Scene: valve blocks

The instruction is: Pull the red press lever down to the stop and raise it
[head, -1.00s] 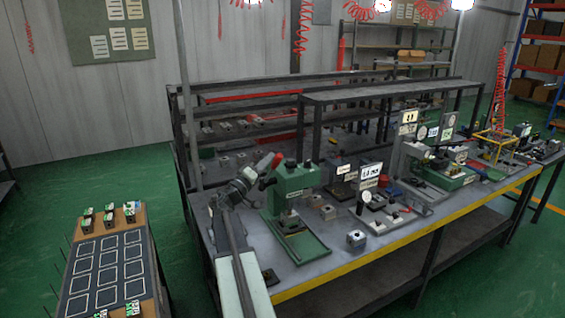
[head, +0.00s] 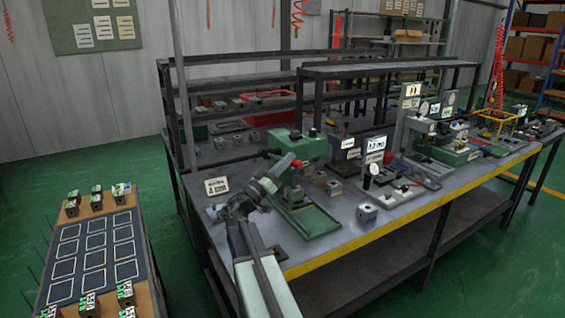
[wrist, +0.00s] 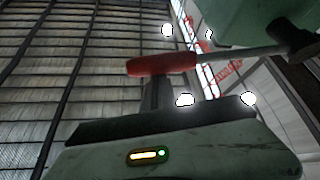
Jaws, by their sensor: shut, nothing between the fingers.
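The green press (head: 312,147) stands on its green base at the near left part of the bench. Its red lever handle (head: 297,164) shows small, below the press head and close to my gripper (head: 284,170). In the wrist view the red handle (wrist: 162,64) lies nearly level on a metal rod running right to a dark hub (wrist: 300,44) beside the green press body. My gripper's dark fingers (wrist: 157,92) are shut and empty, rising to the handle's underside. The handle hides their tips, so I cannot tell whether they touch.
A metal block (head: 366,214) and a gauge stand (head: 374,168) are right of the press. A tray table (head: 95,250) stands at left. Green floor is open between it and the bench (head: 345,240).

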